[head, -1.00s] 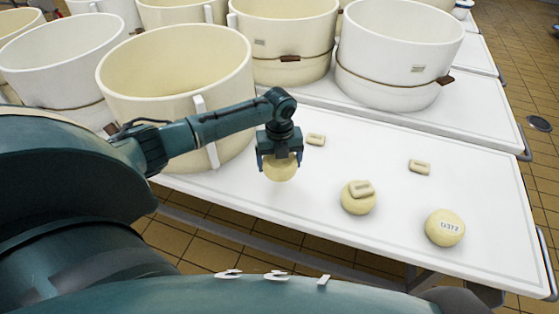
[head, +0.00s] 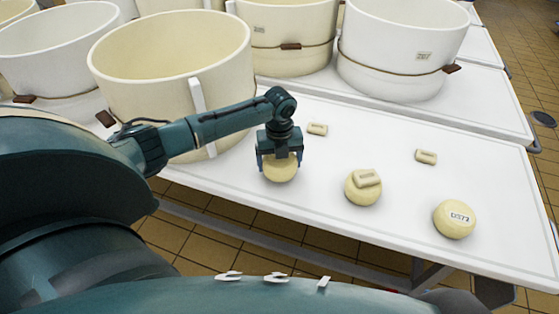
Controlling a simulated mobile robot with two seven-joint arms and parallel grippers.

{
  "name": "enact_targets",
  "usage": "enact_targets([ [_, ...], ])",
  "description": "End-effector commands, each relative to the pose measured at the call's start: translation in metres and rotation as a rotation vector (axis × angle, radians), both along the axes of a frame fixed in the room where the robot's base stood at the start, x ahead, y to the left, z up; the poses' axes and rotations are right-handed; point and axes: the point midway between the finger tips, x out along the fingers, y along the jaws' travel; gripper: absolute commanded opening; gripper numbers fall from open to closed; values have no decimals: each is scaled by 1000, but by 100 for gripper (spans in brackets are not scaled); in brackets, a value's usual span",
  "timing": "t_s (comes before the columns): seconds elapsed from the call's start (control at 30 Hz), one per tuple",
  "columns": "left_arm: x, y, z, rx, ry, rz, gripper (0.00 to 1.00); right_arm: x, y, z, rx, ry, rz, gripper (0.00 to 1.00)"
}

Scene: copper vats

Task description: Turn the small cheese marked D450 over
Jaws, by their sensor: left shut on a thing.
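My left gripper (head: 279,160) points down and is shut on a small round pale-yellow cheese (head: 280,172), with a finger on either side of it. No mark shows on this cheese, and the gripper hides its top. I cannot tell whether it touches the table. A second small cheese (head: 360,194) sits to the right with a small pale block (head: 367,177) on top. A third small cheese (head: 454,219) farther right bears a mark that looks like D372. I see no mark reading D450. My right gripper is not in view.
The white table (head: 400,234) has free room around the cheeses. Two more small pale blocks lie on it, one behind the gripper (head: 317,129) and one toward the right (head: 426,156). A large cream vat (head: 170,75) stands close behind my left arm, with several more beyond.

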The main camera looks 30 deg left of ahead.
Motion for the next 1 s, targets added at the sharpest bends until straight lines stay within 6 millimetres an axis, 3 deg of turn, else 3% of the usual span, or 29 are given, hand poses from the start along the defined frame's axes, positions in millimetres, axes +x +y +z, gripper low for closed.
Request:
enact_targets([
  [1.0, 0, 0, -8, -1, -1, 0, 42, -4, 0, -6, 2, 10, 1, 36],
])
